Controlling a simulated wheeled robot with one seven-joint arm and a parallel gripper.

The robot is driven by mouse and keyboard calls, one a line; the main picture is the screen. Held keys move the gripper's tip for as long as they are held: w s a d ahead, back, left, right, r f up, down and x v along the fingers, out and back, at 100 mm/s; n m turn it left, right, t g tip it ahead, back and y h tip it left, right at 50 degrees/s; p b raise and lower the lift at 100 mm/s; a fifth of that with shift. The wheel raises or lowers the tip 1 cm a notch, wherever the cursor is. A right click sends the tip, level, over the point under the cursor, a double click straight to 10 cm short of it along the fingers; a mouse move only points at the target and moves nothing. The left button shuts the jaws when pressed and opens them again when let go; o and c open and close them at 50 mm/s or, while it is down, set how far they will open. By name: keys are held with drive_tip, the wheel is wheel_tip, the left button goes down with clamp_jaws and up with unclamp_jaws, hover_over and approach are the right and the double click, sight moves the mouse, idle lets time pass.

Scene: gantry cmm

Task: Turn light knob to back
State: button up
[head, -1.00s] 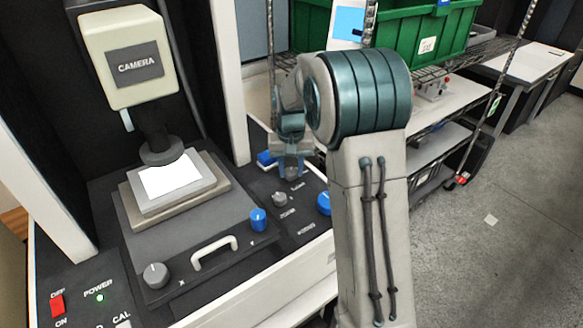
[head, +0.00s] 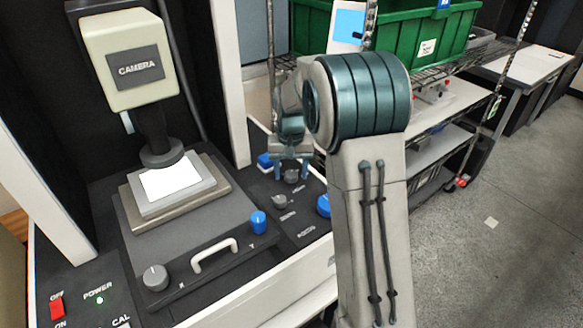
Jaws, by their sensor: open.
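My gripper (head: 291,175) is open and points down over the back part of the control panel (head: 262,186). A small grey knob (head: 291,176) shows between its two fingers. The label by this knob is too small to read, so I cannot tell for sure that it is the light knob. I cannot tell whether the fingers touch it. My arm stands in front of the panel's right side.
A blue knob (head: 265,160) sits just left of my gripper. Another grey knob (head: 280,201) and a blue knob (head: 323,206) are nearer the front. The camera head (head: 135,62) and a white upright (head: 228,90) stand to the left.

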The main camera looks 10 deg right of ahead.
sight(291, 173)
wheel_tip(291, 173, up, 14)
idle(0.5)
drive_tip(key=s+f+n+t, duration=0.1)
drive_tip(key=s+f, duration=0.2)
drive_tip(key=s, duration=1.1)
drive_tip(key=s+f+n+t, duration=0.1)
drive_tip(key=s+f+t, duration=0.1)
drive_tip(key=s, duration=1.1)
drive_tip(key=shift+s+f, duration=0.4)
drive_tip(key=shift+f, duration=0.15)
